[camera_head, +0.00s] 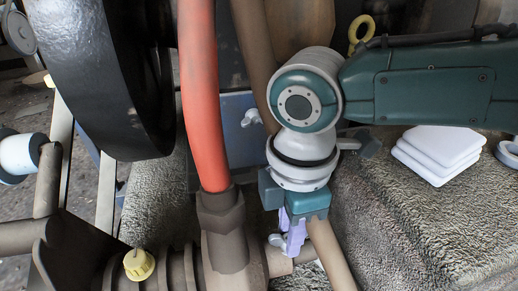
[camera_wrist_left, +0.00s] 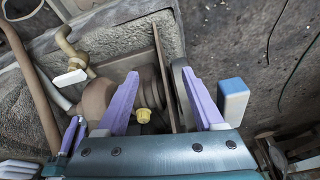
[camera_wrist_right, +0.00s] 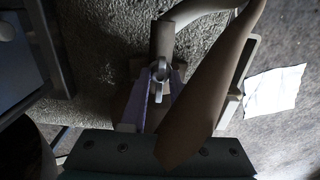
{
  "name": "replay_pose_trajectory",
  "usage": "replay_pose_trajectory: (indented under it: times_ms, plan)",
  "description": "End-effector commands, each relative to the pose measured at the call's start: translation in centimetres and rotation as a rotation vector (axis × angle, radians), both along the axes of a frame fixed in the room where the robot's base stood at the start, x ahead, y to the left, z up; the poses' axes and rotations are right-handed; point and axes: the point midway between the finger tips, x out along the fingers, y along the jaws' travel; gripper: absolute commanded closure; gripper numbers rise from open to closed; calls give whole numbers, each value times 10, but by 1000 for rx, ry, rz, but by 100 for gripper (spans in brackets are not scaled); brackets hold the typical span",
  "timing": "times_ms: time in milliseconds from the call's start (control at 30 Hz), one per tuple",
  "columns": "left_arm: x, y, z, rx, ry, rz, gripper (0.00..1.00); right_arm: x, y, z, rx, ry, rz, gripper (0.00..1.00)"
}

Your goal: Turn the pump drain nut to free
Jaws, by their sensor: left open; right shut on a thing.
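A light grey wing-shaped nut (camera_wrist_right: 159,72) sits on a brown pipe between the purple fingers of my right gripper (camera_wrist_right: 158,95); I take it for the drain nut. In the head view my right gripper (camera_head: 291,238) points down beside the pipes, and part of the grey nut (camera_head: 276,240) shows at its fingertips. The right gripper is shut on it. My left gripper (camera_wrist_left: 163,103) is open, its fingers spread apart with nothing held. A yellow cap (camera_wrist_left: 143,115) on the brown fitting shows beyond and between them; it also shows in the head view (camera_head: 139,264).
An orange-red hose (camera_head: 203,95) runs down into a brown hex fitting (camera_head: 222,228) left of my right gripper. A large black pulley (camera_head: 105,75) stands upper left. White flat pieces (camera_head: 437,152) lie stacked on the rough grey surface at right. A white-handled valve (camera_wrist_left: 70,78) stands nearby.

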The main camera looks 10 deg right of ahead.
Motion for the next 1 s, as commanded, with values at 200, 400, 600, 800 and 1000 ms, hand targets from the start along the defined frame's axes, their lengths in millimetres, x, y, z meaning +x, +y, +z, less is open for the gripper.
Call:
replay_pose_trajectory:
  times_ms: [200,400,600,800,1000]
  plan:
    - [0,1,2,4,0,-3,31,-1,0,0,1,2,38,100]
    - [0,1,8,4,-1,-3,31,-1,0,1,1,2,144,100]
    - [0,1,15,4,-1,-2,31,-1,0,1,1,3,313,100]
    - [0,0,19,1,0,0,31,-1,1,0,2,2,504,100]
    - [0,-1,22,-5,0,4,31,-1,0,0,1,1,695,100]
